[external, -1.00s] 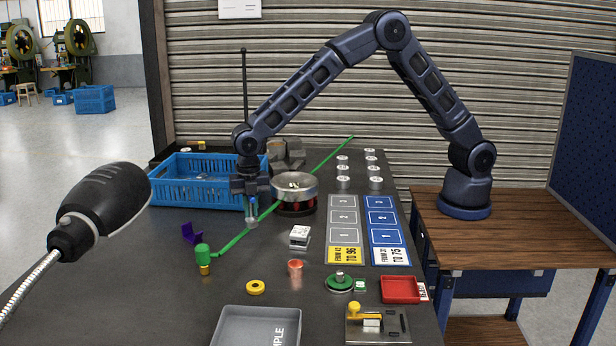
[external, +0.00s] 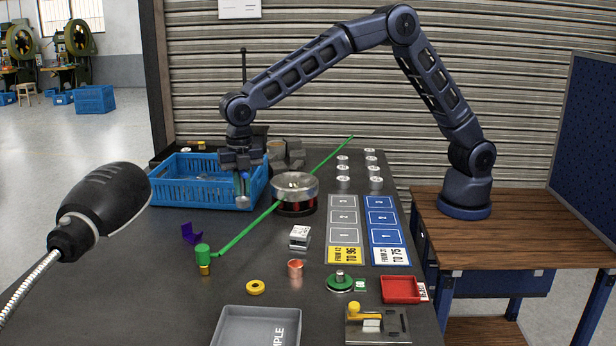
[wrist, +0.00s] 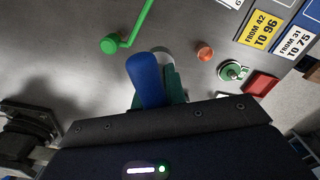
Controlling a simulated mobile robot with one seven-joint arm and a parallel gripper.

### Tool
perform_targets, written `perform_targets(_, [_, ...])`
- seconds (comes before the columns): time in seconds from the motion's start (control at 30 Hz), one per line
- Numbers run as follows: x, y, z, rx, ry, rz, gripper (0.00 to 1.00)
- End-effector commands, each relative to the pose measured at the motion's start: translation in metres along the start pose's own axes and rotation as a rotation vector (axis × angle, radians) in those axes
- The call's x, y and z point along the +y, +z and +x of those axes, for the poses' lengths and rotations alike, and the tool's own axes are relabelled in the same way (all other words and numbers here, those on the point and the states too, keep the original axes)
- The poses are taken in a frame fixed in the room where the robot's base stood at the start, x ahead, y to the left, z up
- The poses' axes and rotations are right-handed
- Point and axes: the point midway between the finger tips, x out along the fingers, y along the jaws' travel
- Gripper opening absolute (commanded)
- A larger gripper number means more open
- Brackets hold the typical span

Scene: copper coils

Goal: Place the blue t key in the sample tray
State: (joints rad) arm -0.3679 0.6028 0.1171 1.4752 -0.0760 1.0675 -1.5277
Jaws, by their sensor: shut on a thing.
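My gripper (external: 241,172) is shut on the blue t key and holds it above the table, in front of the blue crate's right end. In the wrist view the key's blue handle (wrist: 146,80) sticks out between the jaws. A silvery round end (external: 243,203) hangs below the jaws in the external view. The grey sample tray (external: 232,318) lies at the table's front edge, cut off by the picture's bottom, and looks empty where it shows. Its label is only partly readable. My gripper is well behind the tray.
A blue crate (external: 180,195) stands behind left. A long green rod (external: 240,236) crosses the table beside the silver-topped coil (external: 295,187). A yellow ring (external: 255,287), a copper piece (external: 295,268) and a red tray (external: 400,289) lie nearer the front. A black lamp (external: 100,210) juts in at left.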

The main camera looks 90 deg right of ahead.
Motion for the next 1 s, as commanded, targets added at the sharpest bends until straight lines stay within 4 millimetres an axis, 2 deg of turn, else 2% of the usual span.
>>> perform_targets(0.03, [0.01, -0.024, 0.0, 0.001, 0.0, -0.029, 0.0])
perform_targets(0.3, [0.045, -0.137, -0.002, 0.001, 0.0, -0.156, 0.0])
perform_targets(0.5, [0.059, -0.221, -0.004, 0.002, 0.002, -0.241, 0.0])
perform_targets(0.6, [0.061, -0.256, -0.004, 0.002, 0.002, -0.277, 0.0])
perform_targets(0.7, [0.061, -0.283, -0.004, 0.003, 0.001, -0.302, 0.0])
perform_targets(0.8, [0.061, -0.299, -0.004, 0.004, 0.001, -0.318, 0.0])
perform_targets(0.9, [0.061, -0.308, -0.003, 0.004, 0.001, -0.326, 0.0])
perform_targets(1.0, [0.06, -0.311, 0.008, 0.003, -0.001, -0.329, 0.0])
